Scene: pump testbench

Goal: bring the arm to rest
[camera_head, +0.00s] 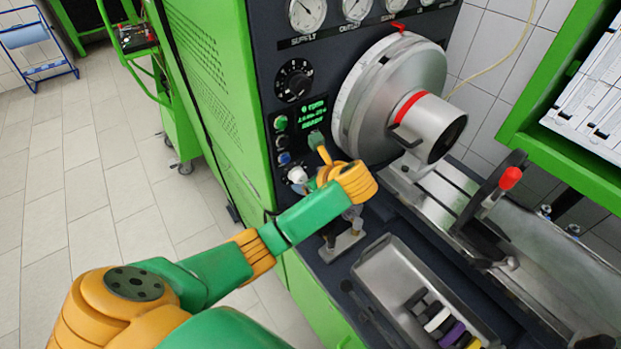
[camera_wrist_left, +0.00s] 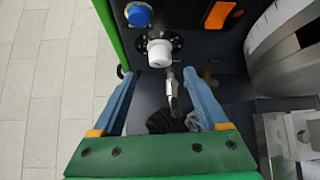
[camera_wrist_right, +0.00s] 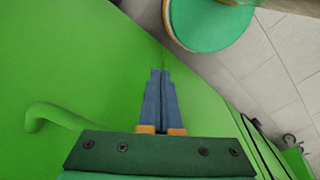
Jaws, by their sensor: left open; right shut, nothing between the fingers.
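My left arm reaches in from the lower left of the head view to the front of the testbench, where its orange wrist hides most of the hand. In the left wrist view my left gripper (camera_wrist_left: 157,74) is open, with its two blue fingers apart. A white knob (camera_wrist_left: 158,52) on a dark panel lies just beyond the fingertips. The knob also shows in the head view (camera_head: 297,175), beside the wrist. A metal fitting (camera_wrist_left: 171,88) shows between the fingers, not gripped. My right gripper (camera_wrist_right: 161,72) is shut and empty in the right wrist view, before a green surface.
The pump (camera_head: 390,95) stands right of the left hand. A metal tray (camera_head: 375,264) with several small parts lies below it. A green handle (camera_wrist_right: 50,117) is near the right gripper. Open tiled floor lies left.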

